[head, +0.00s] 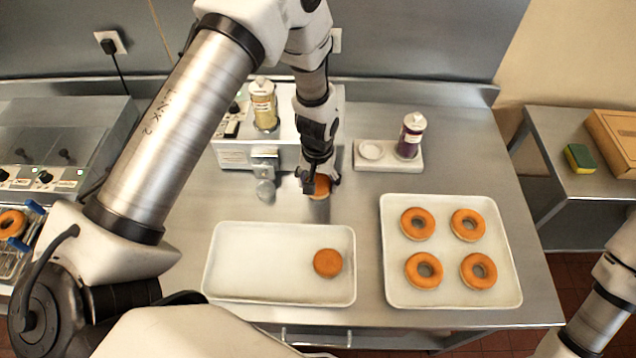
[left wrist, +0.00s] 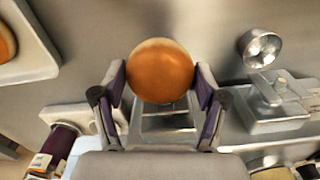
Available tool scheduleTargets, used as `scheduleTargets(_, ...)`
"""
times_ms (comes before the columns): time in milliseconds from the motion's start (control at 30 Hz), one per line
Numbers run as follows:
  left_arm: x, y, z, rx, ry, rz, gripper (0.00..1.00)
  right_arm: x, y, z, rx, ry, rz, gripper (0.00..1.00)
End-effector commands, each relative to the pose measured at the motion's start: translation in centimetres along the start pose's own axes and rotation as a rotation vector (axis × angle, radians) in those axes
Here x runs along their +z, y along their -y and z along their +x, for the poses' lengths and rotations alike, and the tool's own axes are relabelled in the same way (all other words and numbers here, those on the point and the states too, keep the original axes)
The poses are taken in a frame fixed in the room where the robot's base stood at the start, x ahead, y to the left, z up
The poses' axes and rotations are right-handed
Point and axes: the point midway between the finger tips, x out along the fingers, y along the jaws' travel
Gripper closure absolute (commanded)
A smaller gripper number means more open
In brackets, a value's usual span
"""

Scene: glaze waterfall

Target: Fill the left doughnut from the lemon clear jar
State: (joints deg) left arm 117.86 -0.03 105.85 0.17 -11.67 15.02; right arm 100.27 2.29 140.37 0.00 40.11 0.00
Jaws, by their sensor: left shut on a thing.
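My left gripper (head: 319,182) is shut on a round orange-brown doughnut (head: 321,187) without a hole, held above the bare table behind the left tray. In the left wrist view the doughnut (left wrist: 160,72) sits between both fingers. The clear jar with yellow lemon filling (head: 264,106) stands upright on the filling machine (head: 234,155), left of my gripper. The machine's metal spout and round cup (head: 265,188) are left of the doughnut and apart from it; the cup also shows in the left wrist view (left wrist: 262,48). My right gripper is out of view.
A second hole-less doughnut (head: 327,263) lies on the left white tray (head: 250,288). Several ring doughnuts lie on the right tray (head: 450,298). A purple jar (head: 411,135) stands on a white base (head: 378,163) at the back. A fryer (head: 60,130) is far left.

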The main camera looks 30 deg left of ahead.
Motion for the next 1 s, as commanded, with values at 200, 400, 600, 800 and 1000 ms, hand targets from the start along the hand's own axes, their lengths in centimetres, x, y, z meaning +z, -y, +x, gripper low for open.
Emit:
scheduleTargets(200,-0.46,0.06,0.03,0.001,0.000,0.000,0.62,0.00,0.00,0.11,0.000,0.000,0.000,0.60)
scheduleTargets(400,-0.85,0.12,0.03,0.001,0.000,0.000,0.62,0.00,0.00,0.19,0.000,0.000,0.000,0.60)
scheduleTargets(600,-1.01,0.15,0.01,0.001,0.000,0.001,0.62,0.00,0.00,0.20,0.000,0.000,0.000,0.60)
scheduleTargets(800,-1.02,0.14,0.00,0.001,0.000,0.001,0.62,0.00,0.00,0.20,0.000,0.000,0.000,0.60)
scheduleTargets(1000,-1.02,0.14,0.00,0.001,-0.001,0.001,0.62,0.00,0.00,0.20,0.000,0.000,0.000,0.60)
